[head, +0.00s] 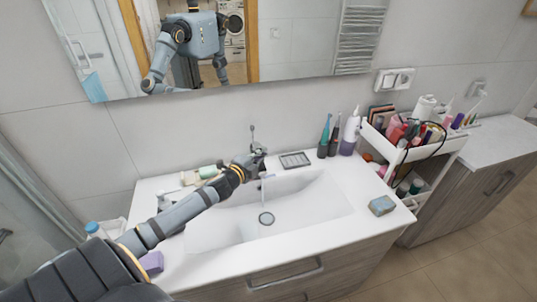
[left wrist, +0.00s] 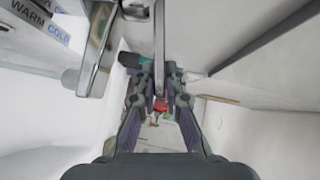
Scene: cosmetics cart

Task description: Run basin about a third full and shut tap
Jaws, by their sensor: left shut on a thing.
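The white basin (head: 325,200) is set in the vanity counter, with a round drain (head: 266,218) in its floor. I cannot make out any standing water in it. The chrome tap (left wrist: 97,50) stands at the basin's back edge, mostly hidden by my left gripper in the head view. A thin pale streak below it (head: 263,192) looks like running water. My left gripper (head: 258,158) is at the tap; in the left wrist view its fingers (left wrist: 160,85) are shut on a slim metal tap lever (left wrist: 159,45). My right gripper is out of view.
Toothbrushes (head: 325,136) and a white bottle (head: 351,132) stand behind the basin's right side, beside a grey soap dish (head: 295,160). A sponge (head: 382,205) lies on the right counter. A loaded white cart (head: 440,158) stands at right. The mirror (head: 300,40) hangs behind.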

